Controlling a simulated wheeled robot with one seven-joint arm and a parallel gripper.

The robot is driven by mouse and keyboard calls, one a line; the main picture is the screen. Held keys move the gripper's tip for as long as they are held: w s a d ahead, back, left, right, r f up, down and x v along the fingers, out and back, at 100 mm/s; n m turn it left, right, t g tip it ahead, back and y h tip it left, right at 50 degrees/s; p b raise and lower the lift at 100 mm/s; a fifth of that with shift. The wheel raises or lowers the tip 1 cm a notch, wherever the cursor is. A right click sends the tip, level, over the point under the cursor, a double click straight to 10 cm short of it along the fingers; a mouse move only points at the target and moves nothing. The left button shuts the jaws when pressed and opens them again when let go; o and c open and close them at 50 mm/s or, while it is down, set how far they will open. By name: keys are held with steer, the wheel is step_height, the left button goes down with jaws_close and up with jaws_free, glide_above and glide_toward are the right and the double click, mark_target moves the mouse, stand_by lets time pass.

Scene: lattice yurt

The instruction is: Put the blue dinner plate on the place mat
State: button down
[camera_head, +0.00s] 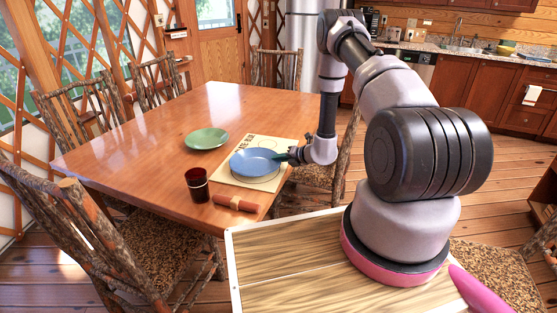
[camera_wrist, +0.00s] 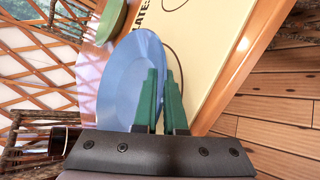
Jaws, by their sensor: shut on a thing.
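The blue dinner plate (camera_head: 257,162) is over the place mat (camera_head: 233,178) near the table's right edge in the head view. My gripper (camera_head: 293,156) is shut on the plate's right rim. In the wrist view the blue plate (camera_wrist: 128,82) reaches between the green fingers of my gripper (camera_wrist: 160,95), and the cream place mat (camera_wrist: 205,45) shows printed letters and a curved outline beyond it. The plate covers much of the mat's printed circle. I cannot tell whether the plate touches the mat or is slightly above it.
A green plate (camera_head: 206,138) lies left of the mat. A dark red cup (camera_head: 197,185) and a rolled reddish-brown napkin (camera_head: 236,203) are near the table's front edge. Chairs stand around the table. The far part of the tabletop (camera_head: 232,103) is clear.

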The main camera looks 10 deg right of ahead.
steer(key=shift+f, duration=0.2)
steer(key=c, duration=1.3)
jaws_free()
steer(key=shift+o, duration=0.2)
steer(key=shift+r, duration=0.1)
